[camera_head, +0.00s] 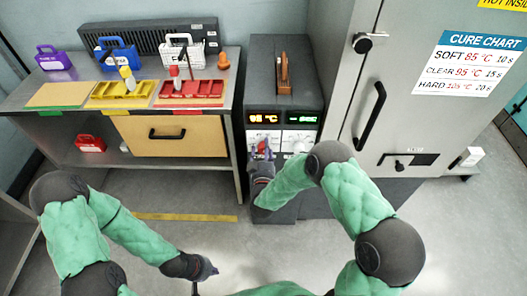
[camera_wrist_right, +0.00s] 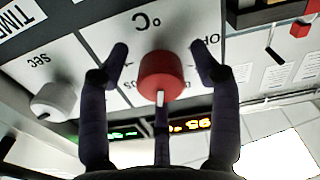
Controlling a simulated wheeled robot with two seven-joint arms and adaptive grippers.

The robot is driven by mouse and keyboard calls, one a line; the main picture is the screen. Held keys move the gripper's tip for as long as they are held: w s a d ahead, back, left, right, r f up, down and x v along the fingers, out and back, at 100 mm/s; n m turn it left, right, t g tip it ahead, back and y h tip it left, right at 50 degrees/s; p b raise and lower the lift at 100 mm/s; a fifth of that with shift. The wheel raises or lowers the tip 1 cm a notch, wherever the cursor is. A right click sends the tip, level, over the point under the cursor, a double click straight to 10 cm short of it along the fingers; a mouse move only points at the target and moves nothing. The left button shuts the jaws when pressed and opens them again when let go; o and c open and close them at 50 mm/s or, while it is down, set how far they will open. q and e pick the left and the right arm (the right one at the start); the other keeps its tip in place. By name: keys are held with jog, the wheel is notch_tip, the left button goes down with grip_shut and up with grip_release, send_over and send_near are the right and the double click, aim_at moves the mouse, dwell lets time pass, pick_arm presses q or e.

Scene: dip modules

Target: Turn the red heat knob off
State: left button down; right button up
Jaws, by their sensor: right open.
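The red heat knob (camera_wrist_right: 160,72) sits on the white panel under the °C mark in the right wrist view, where the picture is upside down. Its white pointer faces the bottom of that view. An OFF label, partly covered, lies at the knob's upper right. My right gripper (camera_wrist_right: 160,50) is open, with fingers on both sides of the knob and visible gaps between. In the head view my right gripper (camera_head: 262,160) is at the oven front and mostly hides the knob. The red display (camera_head: 264,118) reads 95 °C. My left gripper (camera_head: 204,273) hangs low over the floor, its jaws unclear.
A white SEC knob (camera_wrist_right: 52,98) is beside the heat knob, under a green display (camera_head: 303,119). A grey cabinet (camera_head: 420,110) with a cure chart (camera_head: 473,64) stands at right. The bench (camera_head: 225,92) at left holds coloured trays and baskets. Open floor lies in front.

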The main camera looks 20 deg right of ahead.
jog(key=shift+c, duration=0.2)
jog(key=c, duration=1.1)
jog(key=shift+n, duration=0.3)
jog(key=n, duration=0.5)
jog(key=shift+n+p, duration=0.3)
jog(key=n, duration=0.5)
jog(key=shift+s+f+p, duration=0.1)
jog(key=shift+p, duration=0.25)
jog(key=n+p, duration=0.1)
jog(key=n, duration=0.5)
jog(key=shift+d+n, duration=0.1)
jog(key=shift+n, duration=0.3)
jog(key=n, duration=0.5)
jog(key=shift+n+p, duration=0.4)
